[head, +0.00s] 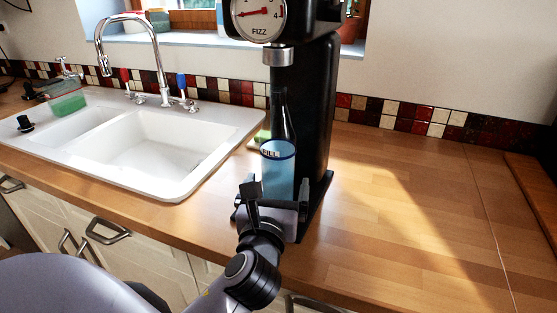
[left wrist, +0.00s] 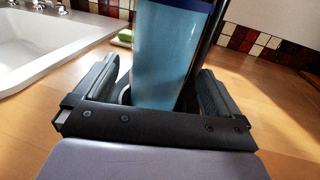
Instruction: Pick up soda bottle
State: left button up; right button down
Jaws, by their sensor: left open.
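The soda bottle (head: 278,170) has a dark neck and a light blue lower part. It stands upright at the black soda maker (head: 318,115), under the nozzle below the gauge. My left gripper (head: 272,196) is open in front of the bottle's lower part. In the left wrist view the bottle (left wrist: 168,55) rises between the two spread fingers of my left gripper (left wrist: 158,88), and its top is out of frame. Whether either finger touches it cannot be told. My right gripper is not in view.
A white double sink (head: 170,140) with a chrome faucet (head: 160,60) is at the left. A green sponge (left wrist: 124,36) lies behind the bottle. The wooden counter (head: 400,210) on the right is clear and sunlit. A tiled wall stands behind.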

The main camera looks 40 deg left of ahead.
aim_at(280, 172)
pick_arm(q)
jog(key=x, duration=0.4)
jog(key=shift+w+a, duration=0.1)
jog(key=shift+w, duration=0.05)
jog(key=c, duration=1.2)
jog(key=shift+r, duration=0.15)
jog(key=shift+c, duration=1.4)
jog(key=shift+r, duration=0.15)
